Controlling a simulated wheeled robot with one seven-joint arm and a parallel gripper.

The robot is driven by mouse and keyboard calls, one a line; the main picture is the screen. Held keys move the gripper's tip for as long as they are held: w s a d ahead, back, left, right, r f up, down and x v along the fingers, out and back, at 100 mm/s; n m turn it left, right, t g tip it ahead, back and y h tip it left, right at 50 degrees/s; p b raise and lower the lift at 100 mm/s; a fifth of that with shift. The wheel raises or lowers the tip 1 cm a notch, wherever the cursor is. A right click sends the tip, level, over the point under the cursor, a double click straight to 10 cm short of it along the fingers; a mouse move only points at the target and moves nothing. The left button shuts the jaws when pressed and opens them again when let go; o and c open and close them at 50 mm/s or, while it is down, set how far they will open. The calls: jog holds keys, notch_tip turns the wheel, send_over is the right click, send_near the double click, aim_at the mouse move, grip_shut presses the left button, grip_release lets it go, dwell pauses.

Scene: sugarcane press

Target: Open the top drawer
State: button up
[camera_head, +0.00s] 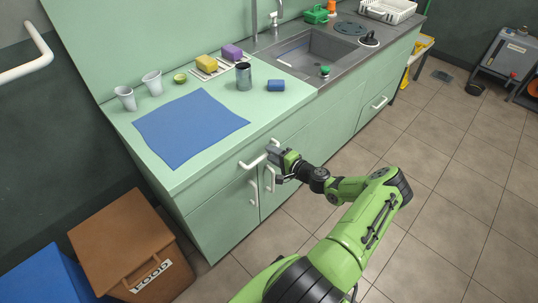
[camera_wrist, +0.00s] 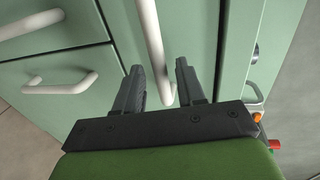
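The top drawer (camera_head: 228,176) is a pale green front just under the worktop edge, and it looks closed. Its white bar handle (camera_head: 252,162) runs along the front. My gripper (camera_head: 272,153) is at the right end of this handle. In the wrist view the handle (camera_wrist: 152,35) runs down between the two black fingers of my gripper (camera_wrist: 159,68). The fingers are apart, one on each side of the bar, with a visible gap to it. Part of the handle's right end is hidden by my gripper in the head view.
Two upright door handles, a left one (camera_head: 253,193) and a right one (camera_head: 270,179), sit just below the drawer. A blue mat (camera_head: 190,128), cups and sponges lie on the worktop. A brown box (camera_head: 125,240) stands on the floor at left. Tiled floor (camera_head: 450,180) is clear at right.

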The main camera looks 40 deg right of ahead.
jog(key=shift+x, duration=1.2)
grip_shut()
jog(key=shift+s, duration=0.1)
